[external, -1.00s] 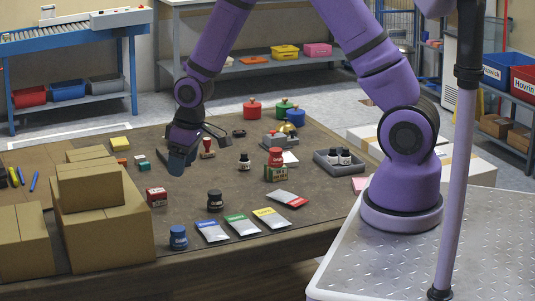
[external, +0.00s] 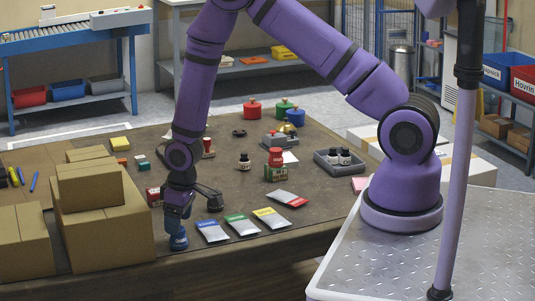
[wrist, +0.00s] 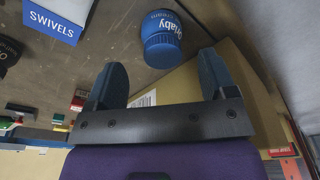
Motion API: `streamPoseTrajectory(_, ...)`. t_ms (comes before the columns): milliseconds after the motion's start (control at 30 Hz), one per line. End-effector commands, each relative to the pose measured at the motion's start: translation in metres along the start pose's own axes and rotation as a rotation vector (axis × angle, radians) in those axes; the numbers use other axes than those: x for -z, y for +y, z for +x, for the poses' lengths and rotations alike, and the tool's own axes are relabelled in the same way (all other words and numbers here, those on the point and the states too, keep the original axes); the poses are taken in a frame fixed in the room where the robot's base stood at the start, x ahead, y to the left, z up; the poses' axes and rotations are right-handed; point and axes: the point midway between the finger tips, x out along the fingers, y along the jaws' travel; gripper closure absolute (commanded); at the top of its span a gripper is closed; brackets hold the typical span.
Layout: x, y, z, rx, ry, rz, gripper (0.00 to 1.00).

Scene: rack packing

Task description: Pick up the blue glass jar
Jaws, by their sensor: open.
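The blue glass jar (external: 178,241) stands near the front edge of the table, left of the flat packets, in the external view. In the wrist view the jar (wrist: 162,40) lies beyond my fingertips, between and ahead of them, with white lettering on its side. My gripper (external: 186,214) is open and empty, just above the jar in the external view. In the wrist view both fingers of my gripper (wrist: 163,78) are apart with nothing between them. The jar's top is partly hidden by my gripper in the external view.
Stacked cardboard boxes (external: 105,225) stand close to the left. The table's front edge is near the jar.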

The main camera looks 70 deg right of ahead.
Motion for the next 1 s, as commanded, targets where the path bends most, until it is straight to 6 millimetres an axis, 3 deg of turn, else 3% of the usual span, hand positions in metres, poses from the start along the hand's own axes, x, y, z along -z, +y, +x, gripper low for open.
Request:
streamPoseTrajectory(433, -0.003, -0.004, 0.047, 0.0, -0.001, 0.0, 0.23)
streamPoseTrajectory(767, -0.002, -0.004, 0.052, 0.0, 0.001, 0.0, 0.23)
streamPoseTrajectory(1000, -0.003, -0.004, 0.052, 0.0, 0.001, 0.0, 0.75)
